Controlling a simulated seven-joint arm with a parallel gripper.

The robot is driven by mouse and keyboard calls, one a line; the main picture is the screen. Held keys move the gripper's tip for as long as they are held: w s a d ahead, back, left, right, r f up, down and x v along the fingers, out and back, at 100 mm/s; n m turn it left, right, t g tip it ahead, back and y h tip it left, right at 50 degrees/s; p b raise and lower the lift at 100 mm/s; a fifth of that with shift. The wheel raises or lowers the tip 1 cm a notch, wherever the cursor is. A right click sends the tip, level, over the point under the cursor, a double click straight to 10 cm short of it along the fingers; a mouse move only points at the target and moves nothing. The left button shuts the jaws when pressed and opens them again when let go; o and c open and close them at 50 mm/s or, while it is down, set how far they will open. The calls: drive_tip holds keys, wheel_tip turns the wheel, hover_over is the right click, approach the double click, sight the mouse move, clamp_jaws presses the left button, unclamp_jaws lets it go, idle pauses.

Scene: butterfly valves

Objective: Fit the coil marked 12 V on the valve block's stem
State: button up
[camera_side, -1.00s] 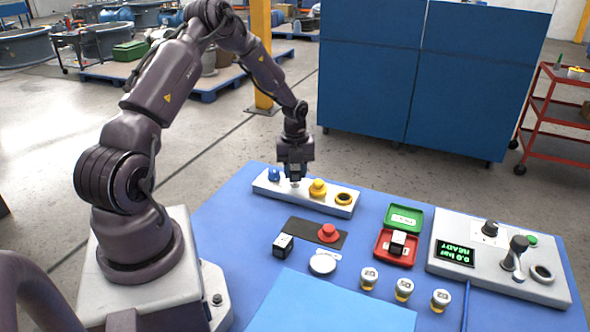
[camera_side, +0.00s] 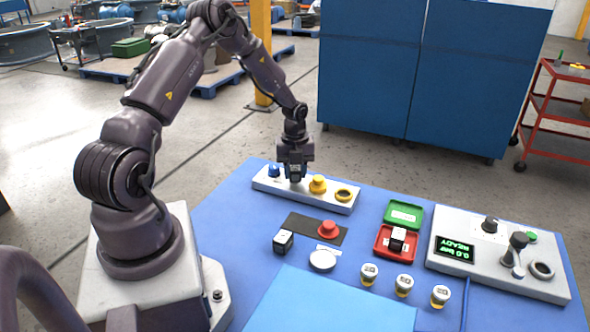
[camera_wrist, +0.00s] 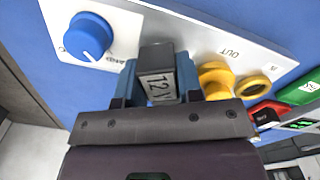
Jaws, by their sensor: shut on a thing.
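The coil marked 12 V (camera_wrist: 156,72) is a small dark block with a pale label, clamped between the fingers of my gripper (camera_wrist: 158,86). In the side view my gripper (camera_side: 295,178) points down over the left-middle part of the white valve block (camera_side: 326,203). The coil is low over the block, between its blue knob (camera_wrist: 87,37) and the yellow fitting (camera_wrist: 215,78). The stem is hidden by the coil and gripper. I cannot tell whether the coil is around the stem or just above it.
A red and green case (camera_side: 389,254) holds a block. A test panel (camera_side: 470,278) reads READY. Several small jars stand at the front.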

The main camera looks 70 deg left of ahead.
drive_tip(key=shift+f, duration=0.25)
drive_tip(key=o, duration=1.4)
drive_tip(key=shift+o, duration=0.2)
drive_tip(key=shift+r, duration=3.8)
